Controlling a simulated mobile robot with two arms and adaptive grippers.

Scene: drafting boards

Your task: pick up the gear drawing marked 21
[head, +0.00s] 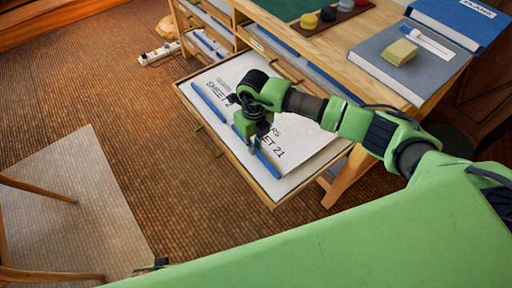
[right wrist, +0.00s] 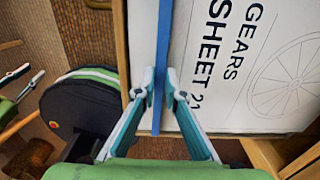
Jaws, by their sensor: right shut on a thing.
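The gear drawing (head: 302,140) is a white sheet lettered "GEARS SHEET 21" with a blue strip along its front edge. It lies at the right in the open drawer, and its wheel drawing shows in the right wrist view (right wrist: 240,105). My right gripper (head: 256,144) is over the drawer, shut on the blue strip (right wrist: 164,60) near the end of the sheet's lettering. The arm hides part of the sheet. My left gripper (right wrist: 34,76) shows at the left edge of the right wrist view, with its fingers apart and nothing between them.
A second white sheet (head: 222,80) with a blue strip (head: 209,103) lies left in the same drawer (head: 215,140); its number is partly hidden. The cabinet top carries a grey book (head: 385,62), a yellow block (head: 399,52) and a blue binder (head: 455,22). A power strip (head: 158,53) lies on the floor.

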